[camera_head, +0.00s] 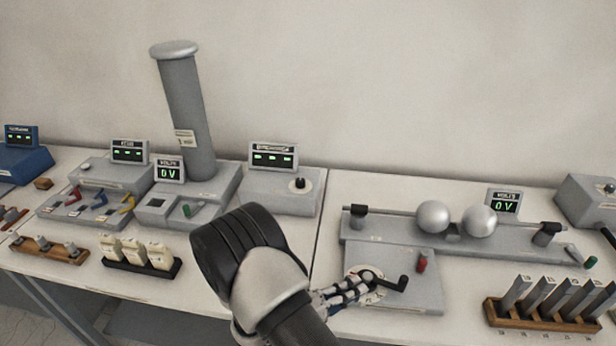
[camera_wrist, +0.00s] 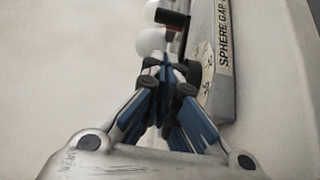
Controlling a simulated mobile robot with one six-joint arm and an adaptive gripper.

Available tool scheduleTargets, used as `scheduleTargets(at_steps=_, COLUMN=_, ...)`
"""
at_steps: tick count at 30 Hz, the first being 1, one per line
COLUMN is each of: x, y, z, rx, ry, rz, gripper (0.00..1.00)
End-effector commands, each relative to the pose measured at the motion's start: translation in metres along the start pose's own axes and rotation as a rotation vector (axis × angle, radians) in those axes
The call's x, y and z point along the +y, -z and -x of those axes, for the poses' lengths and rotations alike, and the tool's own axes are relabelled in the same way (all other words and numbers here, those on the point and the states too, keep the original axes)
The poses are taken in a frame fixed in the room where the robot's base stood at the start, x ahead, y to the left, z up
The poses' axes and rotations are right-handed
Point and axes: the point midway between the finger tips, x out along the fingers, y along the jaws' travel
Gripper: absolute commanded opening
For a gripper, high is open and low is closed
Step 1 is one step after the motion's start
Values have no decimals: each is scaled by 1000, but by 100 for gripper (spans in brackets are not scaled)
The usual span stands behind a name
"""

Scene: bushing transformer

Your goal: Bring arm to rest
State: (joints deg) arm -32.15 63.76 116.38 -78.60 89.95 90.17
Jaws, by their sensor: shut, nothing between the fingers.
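My arm reaches in from the bottom middle of the head view. My gripper (camera_head: 368,283) is shut and empty, close to a black crank handle (camera_head: 395,284) on the grey sphere gap unit (camera_head: 415,303). Whether the fingers touch the crank or its round dial, I cannot tell. In the wrist view, my gripper (camera_wrist: 168,72) shows its fingertips together, beside the unit's labelled face (camera_wrist: 222,50). Two pale spheres (camera_head: 433,216) sit on the unit's rail behind the gripper.
A tall grey column (camera_head: 187,115) stands at the back left, with display boxes around it. Wooden racks (camera_head: 543,314) stand at the front right and front left. A red knob (camera_head: 422,262) is right of the gripper. The air above the table's middle is clear.

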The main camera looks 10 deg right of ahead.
Motion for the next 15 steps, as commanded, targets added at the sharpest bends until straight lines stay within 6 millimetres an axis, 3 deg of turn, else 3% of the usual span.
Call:
scheduleTargets(at_steps=4, x=10, y=-4, z=-3, rx=-34, ry=17, rz=-1, gripper=0)
scheduleTargets(at_steps=7, x=31, y=-15, z=-10, rx=-122, ry=67, rz=2, gripper=0)
scheduleTargets(at_steps=15, x=101, y=-82, z=-19, rx=-428, ry=389, rz=0, gripper=0)
